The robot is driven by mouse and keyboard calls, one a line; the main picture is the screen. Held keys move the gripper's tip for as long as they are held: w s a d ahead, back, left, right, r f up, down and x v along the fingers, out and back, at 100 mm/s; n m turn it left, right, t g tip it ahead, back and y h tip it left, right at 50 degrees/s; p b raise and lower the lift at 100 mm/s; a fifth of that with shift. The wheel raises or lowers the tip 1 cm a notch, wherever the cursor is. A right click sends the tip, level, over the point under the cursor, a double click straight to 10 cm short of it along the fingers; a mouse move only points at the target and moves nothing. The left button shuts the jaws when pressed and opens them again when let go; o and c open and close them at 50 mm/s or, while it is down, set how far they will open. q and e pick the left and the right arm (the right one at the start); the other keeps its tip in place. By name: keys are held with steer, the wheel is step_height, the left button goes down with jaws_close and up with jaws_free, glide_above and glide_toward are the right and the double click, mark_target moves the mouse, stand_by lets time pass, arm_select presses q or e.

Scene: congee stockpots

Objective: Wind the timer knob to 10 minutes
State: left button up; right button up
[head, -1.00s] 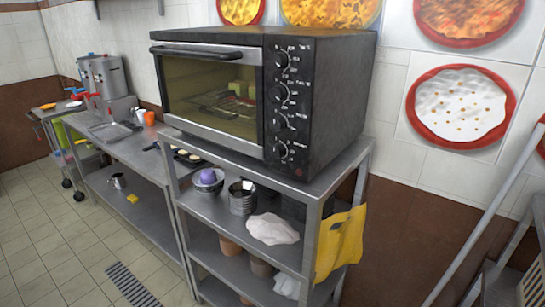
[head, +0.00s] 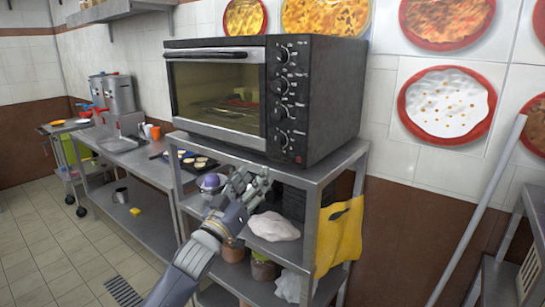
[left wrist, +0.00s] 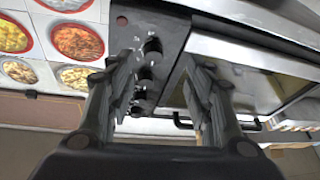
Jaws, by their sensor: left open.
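A black oven (head: 335,100) with a glass door stands on a metal shelf unit. A column of several dark knobs runs down its front panel, from the top knob (head: 283,55) to the bottom knob (head: 282,140). The markings are too small to tell which is the timer knob. My left gripper (head: 248,183) is open and empty, in front of and below the oven's panel, apart from the knobs. The left wrist view shows the panel turned over, with knobs (left wrist: 153,47) between and beyond the open fingers (left wrist: 158,90). My right gripper is not in view.
The shelf unit (head: 325,172) below holds bowls, a white cloth (head: 273,226) and pots. A yellow cloth (head: 340,240) hangs at its right side. A tray of round pieces (head: 190,160) lies left of the oven. A grey pole (head: 480,200) leans at the right.

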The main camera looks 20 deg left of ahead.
mark_target(276, 141)
arm_select(q)
steer(key=w+r, duration=0.1)
steer(key=w, duration=0.1)
steer(key=w+d+r+p, duration=0.1)
steer(key=w+r, duration=0.1)
steer(key=w, duration=0.1)
steer(key=w+d+r+p, duration=0.1)
steer(key=w+r, duration=0.1)
steer(key=shift+w+r, duration=0.2)
steer(key=shift+w, duration=0.15)
steer(key=shift+p+x, duration=0.3)
steer(key=shift+x, duration=0.6)
steer(key=c, duration=1.1)
